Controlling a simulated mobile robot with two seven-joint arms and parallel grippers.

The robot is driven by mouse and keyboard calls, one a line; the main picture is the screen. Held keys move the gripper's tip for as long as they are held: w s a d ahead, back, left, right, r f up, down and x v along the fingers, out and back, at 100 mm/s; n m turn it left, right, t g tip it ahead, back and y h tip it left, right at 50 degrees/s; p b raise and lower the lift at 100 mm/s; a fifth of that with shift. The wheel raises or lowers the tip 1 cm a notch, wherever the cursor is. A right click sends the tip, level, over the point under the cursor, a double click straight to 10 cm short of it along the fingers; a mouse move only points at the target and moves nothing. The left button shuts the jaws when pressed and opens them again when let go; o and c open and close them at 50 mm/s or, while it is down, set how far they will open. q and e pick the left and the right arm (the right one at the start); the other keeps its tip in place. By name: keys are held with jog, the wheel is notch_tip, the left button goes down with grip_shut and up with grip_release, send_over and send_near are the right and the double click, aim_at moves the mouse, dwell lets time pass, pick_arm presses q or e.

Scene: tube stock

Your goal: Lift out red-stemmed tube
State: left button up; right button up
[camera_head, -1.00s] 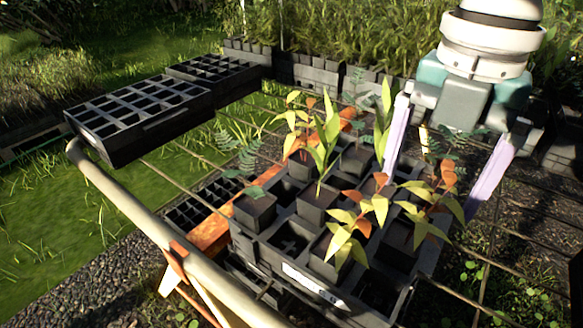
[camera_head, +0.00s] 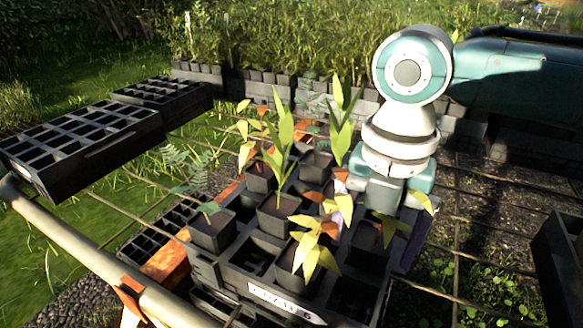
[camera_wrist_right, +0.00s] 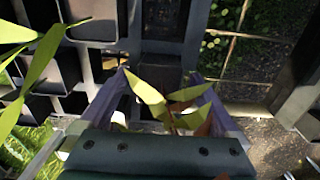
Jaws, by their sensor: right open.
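A black crate (camera_head: 205,268) holds several square black tubes with seedlings. One front tube (camera_head: 308,284) carries yellow-green and orange leaves. Another plant with yellow-green and orange leaves (camera_head: 388,228) stands at the right side, below my right gripper (camera_head: 374,236). Its lilac fingers point down into the crate, on either side of this right plant, partly hidden by leaves. In the right wrist view, the open fingers (camera_wrist_right: 158,80) flank this plant (camera_wrist_right: 165,104), which shows a reddish part low down. Stem colours are too small to tell apart. My left gripper is out of view.
Broad-leaved green plants (camera_head: 278,160) rise just left of the gripper. Empty black cell trays (camera_head: 85,135) lie at the left. A dark box (camera_head: 560,262) stands at the right edge. A pale rail (camera_head: 90,255) crosses the lower left.

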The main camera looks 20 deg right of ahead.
grip_shut()
dwell(0.8)
